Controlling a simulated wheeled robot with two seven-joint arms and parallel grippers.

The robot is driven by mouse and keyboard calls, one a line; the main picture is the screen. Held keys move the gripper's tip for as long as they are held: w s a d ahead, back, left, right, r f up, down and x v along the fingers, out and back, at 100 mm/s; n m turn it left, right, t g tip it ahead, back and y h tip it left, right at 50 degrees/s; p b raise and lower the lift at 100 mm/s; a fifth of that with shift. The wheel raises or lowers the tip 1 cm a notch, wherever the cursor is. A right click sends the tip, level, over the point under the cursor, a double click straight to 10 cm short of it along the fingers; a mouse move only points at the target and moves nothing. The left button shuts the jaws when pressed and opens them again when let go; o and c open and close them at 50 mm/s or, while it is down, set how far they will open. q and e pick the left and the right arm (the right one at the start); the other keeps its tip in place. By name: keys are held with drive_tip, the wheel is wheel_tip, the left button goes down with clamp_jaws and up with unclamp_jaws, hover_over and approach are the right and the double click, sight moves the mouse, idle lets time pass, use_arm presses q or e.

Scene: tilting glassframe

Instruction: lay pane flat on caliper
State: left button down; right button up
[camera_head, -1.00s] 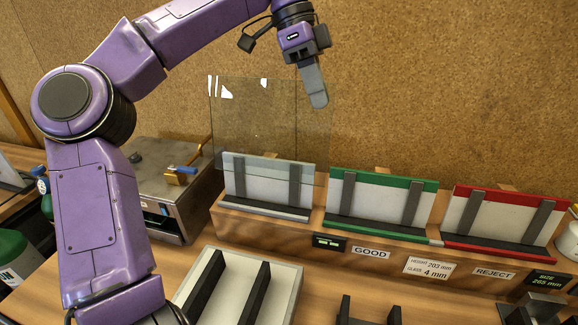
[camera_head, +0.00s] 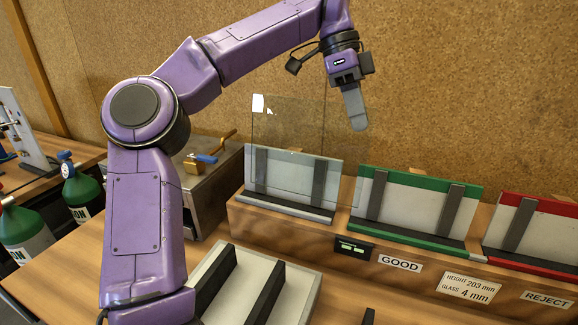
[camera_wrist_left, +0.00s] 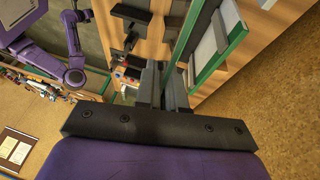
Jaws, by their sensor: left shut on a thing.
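The pane (camera_head: 288,125) is a clear glass sheet, upright in the head view. My left gripper (camera_head: 355,108) is shut on its upper right edge and holds it up at the leftmost, grey-edged slot (camera_head: 290,178) of the wooden rack. The pane's lower part overlaps this slot; I cannot tell whether it touches. In the left wrist view the left gripper's fingers (camera_wrist_left: 163,88) point away, and the glass is hard to make out. The caliper is not clearly identifiable; a small black post (camera_head: 369,316) shows at the bottom edge of the head view. My right gripper is not seen.
The rack also has a green GOOD slot (camera_head: 420,184) and a red REJECT slot (camera_head: 535,203). A pale tray (camera_head: 302,290) with two black bars stands in front. A metal box (camera_head: 205,185) and green cylinders (camera_head: 82,192) are at left. A cork wall stands behind.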

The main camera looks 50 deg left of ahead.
use_arm(q)
drive_tip(key=w+a+f+p, duration=0.2)
drive_tip(key=a+f+p, duration=0.1)
drive_tip(key=a, duration=0.1)
drive_tip(key=w+a+f+p, duration=0.1)
drive_tip(key=a+f+p, duration=0.2)
drive_tip(key=a, duration=0.1)
drive_tip(key=w+a+f+p, duration=0.2)
drive_tip(key=a+f+p, duration=0.1)
drive_tip(key=a+f, duration=0.1)
drive_tip(key=shift+w+a, duration=0.3)
drive_tip(key=shift+a, duration=0.15)
wheel_tip(320, 180, down, 2)
drive_tip(key=shift+f, duration=0.25)
drive_tip(key=c, duration=1.7)
unclamp_jaws()
drive_tip(key=shift+f, duration=0.2)
drive_tip(key=o, duration=0.5)
drive_tip(key=shift+d+r, duration=0.1)
drive_tip(key=shift+c, duration=0.2)
